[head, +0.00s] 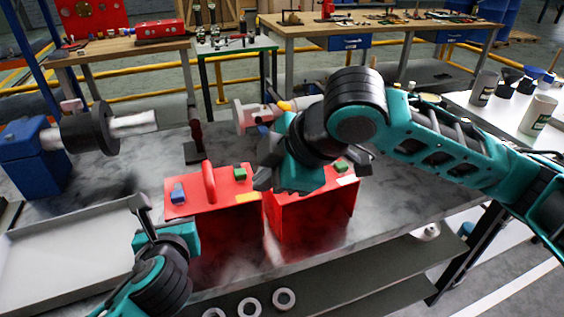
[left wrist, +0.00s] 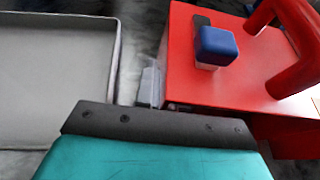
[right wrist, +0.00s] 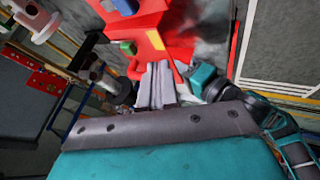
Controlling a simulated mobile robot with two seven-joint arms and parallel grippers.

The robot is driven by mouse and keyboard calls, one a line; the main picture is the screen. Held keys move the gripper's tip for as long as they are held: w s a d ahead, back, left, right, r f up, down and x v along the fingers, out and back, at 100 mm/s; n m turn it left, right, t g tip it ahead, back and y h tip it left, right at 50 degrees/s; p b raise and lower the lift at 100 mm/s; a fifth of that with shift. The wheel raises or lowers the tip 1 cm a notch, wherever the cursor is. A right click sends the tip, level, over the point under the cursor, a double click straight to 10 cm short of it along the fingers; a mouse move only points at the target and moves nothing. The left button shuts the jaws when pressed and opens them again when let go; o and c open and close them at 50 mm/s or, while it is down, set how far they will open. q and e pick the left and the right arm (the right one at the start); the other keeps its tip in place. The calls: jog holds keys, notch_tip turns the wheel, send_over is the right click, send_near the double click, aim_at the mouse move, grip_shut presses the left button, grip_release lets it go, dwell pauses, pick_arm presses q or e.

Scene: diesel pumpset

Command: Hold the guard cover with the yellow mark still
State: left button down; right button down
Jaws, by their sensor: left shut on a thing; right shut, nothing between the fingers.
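The red guard cover with the yellow mark (head: 190,207) stands on the grey bench. It has a red arched handle, a blue knob and a green knob on top. It also shows in the left wrist view (left wrist: 235,75) and right wrist view (right wrist: 142,22). The yellow mark (head: 247,197) is at its right front edge. My left gripper (head: 140,204) is shut at the cover's left edge; the exact contact is hidden. My right gripper (head: 262,178) is shut and empty above the cover's right side. Its fingers show in the right wrist view (right wrist: 155,85).
A second red cover (head: 310,212) with a pale mark stands close on the right, partly behind my right arm. A grey tray (head: 70,232) lies left of my left gripper. A blue machine with a dark flanged shaft (head: 88,130) is at the back left.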

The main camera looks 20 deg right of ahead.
jog(key=v, duration=0.5)
pick_arm(q)
jog(key=c, duration=1.1)
grip_release()
jog(key=shift+c, duration=0.2)
